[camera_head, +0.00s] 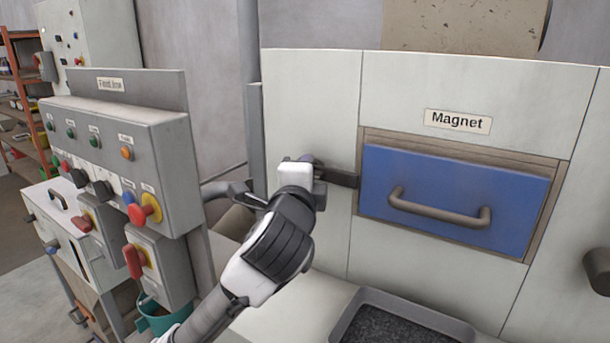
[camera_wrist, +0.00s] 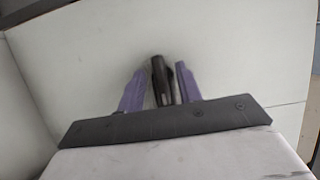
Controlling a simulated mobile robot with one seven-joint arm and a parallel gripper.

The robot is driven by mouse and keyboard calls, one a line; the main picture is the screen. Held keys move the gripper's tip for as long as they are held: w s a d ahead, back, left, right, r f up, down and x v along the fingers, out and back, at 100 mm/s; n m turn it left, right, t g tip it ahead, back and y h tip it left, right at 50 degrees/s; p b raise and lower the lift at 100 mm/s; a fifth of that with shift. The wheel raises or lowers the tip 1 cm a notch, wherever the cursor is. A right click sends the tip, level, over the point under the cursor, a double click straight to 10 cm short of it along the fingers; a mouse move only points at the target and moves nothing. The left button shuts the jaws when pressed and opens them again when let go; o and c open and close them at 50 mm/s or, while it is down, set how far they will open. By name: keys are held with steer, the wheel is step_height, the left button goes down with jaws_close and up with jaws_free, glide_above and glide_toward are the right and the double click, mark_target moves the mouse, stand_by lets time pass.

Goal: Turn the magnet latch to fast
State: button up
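The magnet drawer (camera_head: 455,198) is blue with a brown handle and sits closed under a "Magnet" label. A dark latch bar (camera_head: 340,178) sticks out to the left from the drawer frame's left edge, roughly level. My gripper (camera_head: 312,166) is at the bar's left end, and its white and grey wrist hides part of it. In the wrist view the dark latch (camera_wrist: 160,80) lies between my two purple fingers (camera_wrist: 161,84). A gap shows at the left finger; the right finger is close to the latch, and contact cannot be told.
A control box (camera_head: 130,150) with knobs and a red button stands left of my arm. A tray of dark pellets (camera_head: 372,293) sits below the drawer. A dark knob (camera_head: 597,270) is at the right edge. The pale panel around the latch is flat.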

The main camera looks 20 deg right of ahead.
steer(key=b+v, duration=0.8)
steer(key=v, duration=0.5)
steer(key=shift+s+a+b, duration=0.15)
steer(key=shift+s+b, duration=0.2)
steer(key=shift+r, duration=0.1)
